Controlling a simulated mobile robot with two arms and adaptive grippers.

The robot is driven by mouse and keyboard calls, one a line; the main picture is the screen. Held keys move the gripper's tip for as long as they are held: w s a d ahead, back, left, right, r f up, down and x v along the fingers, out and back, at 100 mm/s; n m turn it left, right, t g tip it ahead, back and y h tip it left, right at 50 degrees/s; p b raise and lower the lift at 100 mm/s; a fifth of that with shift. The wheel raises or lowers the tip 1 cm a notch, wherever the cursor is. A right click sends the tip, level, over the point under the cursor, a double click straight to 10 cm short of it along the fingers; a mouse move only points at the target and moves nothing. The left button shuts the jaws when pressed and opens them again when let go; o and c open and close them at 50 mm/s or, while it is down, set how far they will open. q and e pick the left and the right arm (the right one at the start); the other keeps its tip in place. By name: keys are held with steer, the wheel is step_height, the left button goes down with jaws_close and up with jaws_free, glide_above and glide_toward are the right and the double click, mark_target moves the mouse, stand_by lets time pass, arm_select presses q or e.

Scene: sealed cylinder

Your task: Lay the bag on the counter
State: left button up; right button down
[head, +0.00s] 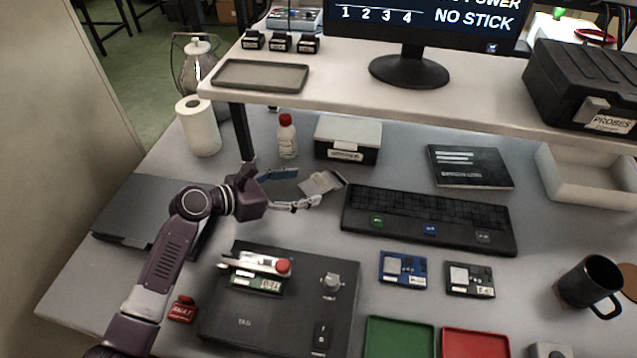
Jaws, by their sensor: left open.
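A small pale grey, flat piece that looks like the bag (322,183) is just beyond my left gripper, left of the black keyboard. I cannot tell whether it rests flat on the grey counter (400,150) or is slightly above it. My left gripper (308,189) is open, its fingers spread on either side of the bag's near end. Whether the fingers touch the bag is unclear. My right gripper is not in view.
A black keyboard (430,218) is right of the bag. A labelled box (347,141) and a red-capped bottle (287,138) stand behind it. A dark device (280,315) with a red-knobbed part is in front. A raised shelf (330,105) spans the back.

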mark_target(308, 186)
arm_select(q)
steer(key=x, duration=0.4)
steer(key=shift+w+d+f+p, duration=0.2)
steer(key=shift+w+d+p, duration=0.05)
steer(key=shift+p, duration=0.05)
steer(key=shift+c, duration=0.3)
steer(key=c, duration=1.3)
step_height(308, 186, up, 10)
steer(key=shift+a, duration=0.1)
steer(key=s+a+r+n+t, duration=0.1)
steer(key=s+a, duration=0.9)
steer(key=a, duration=0.4)
steer(key=s+a+r, duration=0.2)
steer(key=s, duration=0.3)
steer(key=s+a+r+b, duration=0.1)
steer(key=s+a+r, duration=0.1)
steer(key=s, duration=0.4)
steer(key=shift+s+m+g, duration=0.3)
steer(key=shift+m, duration=0.1)
